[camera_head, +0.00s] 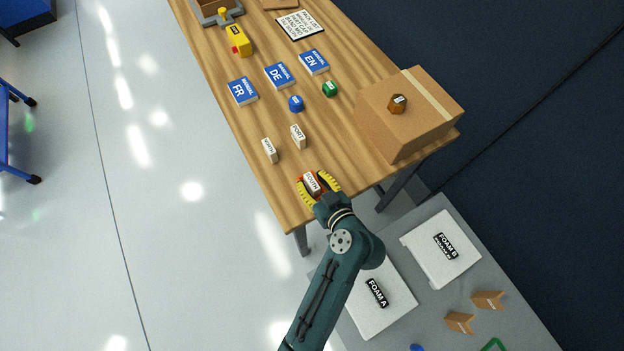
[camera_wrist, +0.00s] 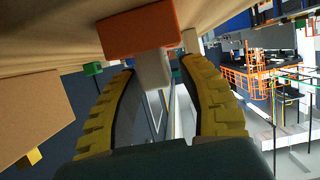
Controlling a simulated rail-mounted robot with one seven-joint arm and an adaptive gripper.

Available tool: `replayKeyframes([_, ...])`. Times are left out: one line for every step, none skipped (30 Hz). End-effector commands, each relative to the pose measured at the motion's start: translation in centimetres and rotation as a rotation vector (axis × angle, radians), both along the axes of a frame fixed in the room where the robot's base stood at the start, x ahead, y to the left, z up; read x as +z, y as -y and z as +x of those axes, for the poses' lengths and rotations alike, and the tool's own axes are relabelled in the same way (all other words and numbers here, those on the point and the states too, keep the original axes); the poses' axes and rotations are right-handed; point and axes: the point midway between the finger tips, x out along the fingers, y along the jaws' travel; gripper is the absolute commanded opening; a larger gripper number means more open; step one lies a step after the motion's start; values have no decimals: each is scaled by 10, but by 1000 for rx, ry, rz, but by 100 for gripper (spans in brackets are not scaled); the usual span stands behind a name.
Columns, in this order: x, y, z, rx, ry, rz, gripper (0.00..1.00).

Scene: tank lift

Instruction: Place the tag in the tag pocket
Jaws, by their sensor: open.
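A white tag marked SOUTH (camera_head: 312,182) is at the near end of the wooden table, with orange-red showing around it. My gripper (camera_head: 317,187) has its yellow fingers open, one on either side of this tag. In the wrist view, an orange block (camera_wrist: 143,32) and a white piece (camera_wrist: 153,72) below it show between the open fingers (camera_wrist: 158,80), with gaps at the sides. Two other white tags, NORTH (camera_head: 269,150) and PORT (camera_head: 298,136), stand farther up the table. I cannot make out a tag pocket for certain.
A cardboard box (camera_head: 400,140) with a brown cap (camera_head: 397,103) stands at the table's right edge. Blue manuals (camera_head: 280,75), blue (camera_head: 296,103) and green (camera_head: 330,88) caps, a yellow item (camera_head: 239,40), a pack list (camera_head: 300,24) and a grey tray (camera_head: 204,18) lie beyond.

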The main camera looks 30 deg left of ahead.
Motion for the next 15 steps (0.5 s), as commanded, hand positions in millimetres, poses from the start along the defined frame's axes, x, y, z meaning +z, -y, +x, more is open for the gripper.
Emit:
replayKeyframes([3,8,-4,-4,0,-1,41])
replayKeyframes([6,13,-7,-6,1,-1,41])
replayKeyframes([9,20,-12,-6,0,-1,41])
replayKeyframes([13,26,-16,-8,1,-2,41])
replayKeyframes([15,32,-20,-7,0,-1,41])
replayKeyframes([20,40,-25,-8,1,-1,41])
replayKeyframes([23,47,-30,-8,1,-1,41])
replayKeyframes([26,53,-34,-8,1,-1,41])
replayKeyframes([30,60,-39,-9,0,0,41])
replayKeyframes([32,65,-43,-8,0,0,41])
replayKeyframes([35,70,-46,-7,1,0,41])
replayKeyframes([38,75,-50,-7,1,-1,41])
replayKeyframes([39,79,-52,-6,1,-1,41])
replayKeyframes([40,82,-54,-4,0,0,41])
replayKeyframes([42,85,-57,-4,0,0,41])
